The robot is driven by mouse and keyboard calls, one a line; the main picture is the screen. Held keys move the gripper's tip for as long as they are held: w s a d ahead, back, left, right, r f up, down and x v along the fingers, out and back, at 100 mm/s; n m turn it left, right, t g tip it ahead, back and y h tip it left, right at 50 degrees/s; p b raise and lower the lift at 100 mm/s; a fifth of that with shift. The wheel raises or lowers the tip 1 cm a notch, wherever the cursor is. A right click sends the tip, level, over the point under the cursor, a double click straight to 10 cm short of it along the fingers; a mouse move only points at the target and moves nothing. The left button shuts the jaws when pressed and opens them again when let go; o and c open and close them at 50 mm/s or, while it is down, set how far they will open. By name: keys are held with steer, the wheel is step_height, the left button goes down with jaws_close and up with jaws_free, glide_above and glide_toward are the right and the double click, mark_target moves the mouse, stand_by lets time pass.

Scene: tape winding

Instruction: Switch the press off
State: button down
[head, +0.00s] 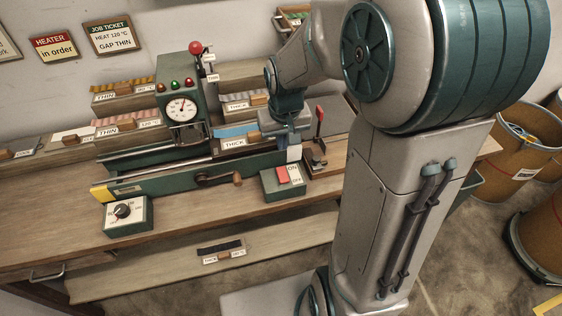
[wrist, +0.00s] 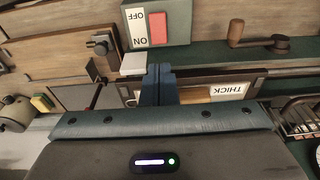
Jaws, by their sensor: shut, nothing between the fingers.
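The press (head: 181,108) is a green machine with a dial gauge, coloured lamps and a red-ball lever, standing on the bench. Its green switch box (head: 272,188) sits at the front, with a red rocker (head: 283,175) beside a white ON/OFF label. In the wrist view the box (wrist: 178,14) is at the top, with the red rocker (wrist: 158,28); which side is pressed is unclear. My gripper (head: 293,146) is above and just behind the box, apart from the rocker. In the wrist view its fingers (wrist: 158,85) are shut together and empty.
A hand crank (head: 222,179) projects left of the switch box. A small stand with a red-topped lever (head: 319,125) is close on the right. A dial box (head: 128,214) sits at the front left. Strip trays line the back. The front bench has free room.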

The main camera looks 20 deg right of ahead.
mark_target(281, 169)
steer(key=f, duration=0.3)
steer(key=w+f, duration=0.1)
steer(key=f, duration=0.6)
steer(key=shift+w+f+p, duration=0.1)
steer(key=shift+w+p, duration=0.15)
steer(key=shift+p, duration=0.05)
